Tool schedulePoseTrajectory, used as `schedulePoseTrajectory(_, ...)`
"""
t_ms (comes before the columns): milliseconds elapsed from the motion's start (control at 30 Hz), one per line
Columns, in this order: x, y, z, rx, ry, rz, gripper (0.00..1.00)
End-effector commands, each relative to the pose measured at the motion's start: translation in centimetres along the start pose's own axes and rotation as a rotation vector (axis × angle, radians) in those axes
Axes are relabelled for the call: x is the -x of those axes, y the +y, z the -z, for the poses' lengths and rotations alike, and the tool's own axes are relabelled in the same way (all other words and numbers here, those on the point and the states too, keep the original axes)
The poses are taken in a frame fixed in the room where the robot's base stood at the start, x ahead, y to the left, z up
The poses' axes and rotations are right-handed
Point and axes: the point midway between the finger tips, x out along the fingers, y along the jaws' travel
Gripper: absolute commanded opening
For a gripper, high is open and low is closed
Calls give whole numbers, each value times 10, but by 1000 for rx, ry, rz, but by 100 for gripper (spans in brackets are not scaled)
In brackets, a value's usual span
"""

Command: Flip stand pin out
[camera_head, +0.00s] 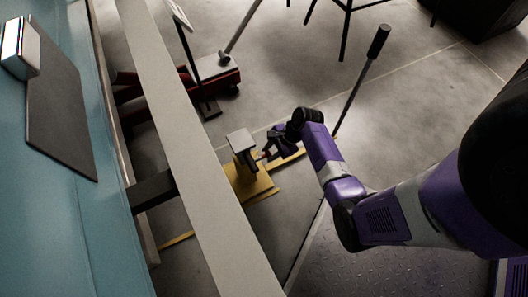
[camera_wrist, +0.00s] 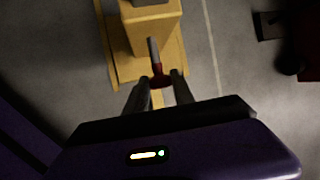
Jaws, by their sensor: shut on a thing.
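The yellow stand (camera_head: 262,187) stands on the floor below the camper's side, with a flat grey top plate (camera_head: 241,140). The stand also shows in the wrist view (camera_wrist: 118,45). The pin has a grey metal shaft (camera_wrist: 153,48) and a red end (camera_wrist: 159,80). My gripper (camera_wrist: 161,84) is shut on the pin's red end, one finger on each side. In the head view my gripper (camera_head: 268,153) is at the right side of the stand's post. The shaft points at the post; I cannot tell whether its tip is in the stand or clear of it.
A long grey beam (camera_head: 190,130) runs beside the blue camper body (camera_head: 60,200), left of the stand. A red floor jack (camera_head: 217,77) is behind it. A black-gripped lever (camera_head: 378,42) rises behind my arm. Concrete floor lies open at the back right.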

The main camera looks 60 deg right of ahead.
Motion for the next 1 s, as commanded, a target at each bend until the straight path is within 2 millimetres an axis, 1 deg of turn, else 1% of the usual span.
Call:
schedulePoseTrajectory(200,0,1,2,-1,3,0,0)
schedulePoseTrajectory(233,0,1,2,-1,3,0,34)
schedulePoseTrajectory(300,0,1,1,-1,3,0,48)
schedulePoseTrajectory(333,0,1,1,-1,3,0,52)
schedulePoseTrajectory(667,2,0,0,0,1,0,52)
schedulePoseTrajectory(767,12,0,0,-1,2,1,52)
schedulePoseTrajectory(1000,52,-1,-1,-1,2,0,52)
